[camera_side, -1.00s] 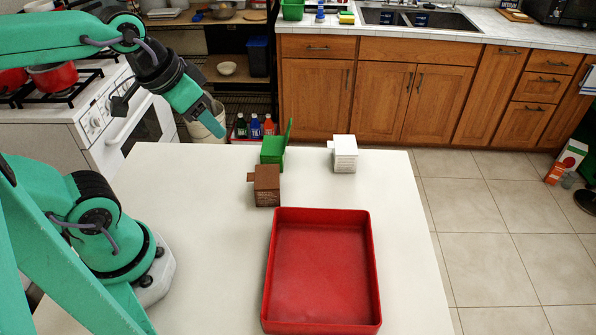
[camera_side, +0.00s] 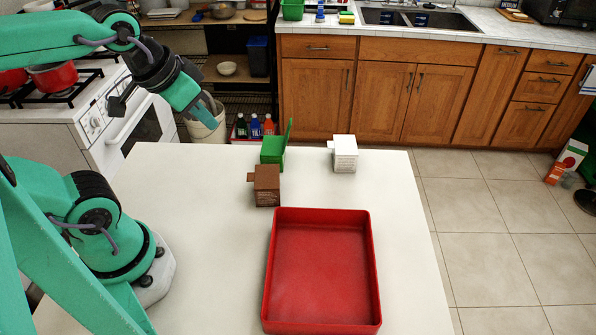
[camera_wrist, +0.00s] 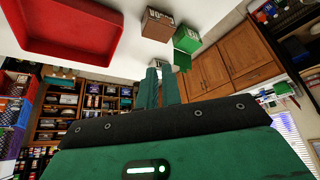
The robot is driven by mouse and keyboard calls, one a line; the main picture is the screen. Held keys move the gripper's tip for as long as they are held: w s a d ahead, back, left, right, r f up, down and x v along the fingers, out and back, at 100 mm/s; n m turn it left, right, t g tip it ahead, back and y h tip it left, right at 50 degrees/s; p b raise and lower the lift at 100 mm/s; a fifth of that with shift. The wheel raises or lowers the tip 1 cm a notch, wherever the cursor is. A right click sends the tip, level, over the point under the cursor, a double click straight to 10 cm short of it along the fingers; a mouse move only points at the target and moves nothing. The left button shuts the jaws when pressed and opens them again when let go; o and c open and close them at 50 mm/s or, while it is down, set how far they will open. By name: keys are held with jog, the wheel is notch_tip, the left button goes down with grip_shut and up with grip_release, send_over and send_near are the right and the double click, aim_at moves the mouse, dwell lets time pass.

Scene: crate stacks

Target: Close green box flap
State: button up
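The green box (camera_side: 271,152) stands on the far part of the white table. Its flap (camera_side: 288,132) stands up on the box's right side. The box also shows in the wrist view (camera_wrist: 187,38), with the flap (camera_wrist: 182,61) sticking out below it. My gripper (camera_side: 213,115) hangs in the air to the left of the green box, apart from it and empty. In the wrist view its two fingers (camera_wrist: 160,86) show a narrow gap between them.
A brown box (camera_side: 266,185) stands just in front of the green box. A white box (camera_side: 344,154) stands to the right. A large red tray (camera_side: 321,215) fills the near right of the table (camera_side: 210,230). The table's left middle is clear.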

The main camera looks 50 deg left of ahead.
jog(key=w, duration=0.2)
jog(key=w+r+m+g, duration=0.1)
jog(key=w, duration=0.1)
jog(key=w+r+m, duration=0.1)
jog(key=w, duration=0.2)
jog(key=shift+a+r, duration=0.15)
jog(key=shift+r, duration=0.05)
grip_shut()
jog(key=m+g, duration=0.4)
jog(key=m, duration=0.3)
send_over(288, 133)
jog(key=w+d, duration=0.2)
jog(key=w, duration=0.3)
notch_tip(288, 133, down, 7)
jog(key=shift+d+r, duration=0.1)
jog(key=shift+r, duration=0.05)
notch_tip(288, 133, down, 10)
jog(key=shift+s+a+r, duration=0.3)
jog(key=shift+s+a, duration=0.25)
jog(key=shift+s, duration=0.05)
jog(key=shift+s+a+r, duration=0.25)
jog(key=shift+s+a, duration=0.3)
jog(key=shift+s+a, duration=0.1)
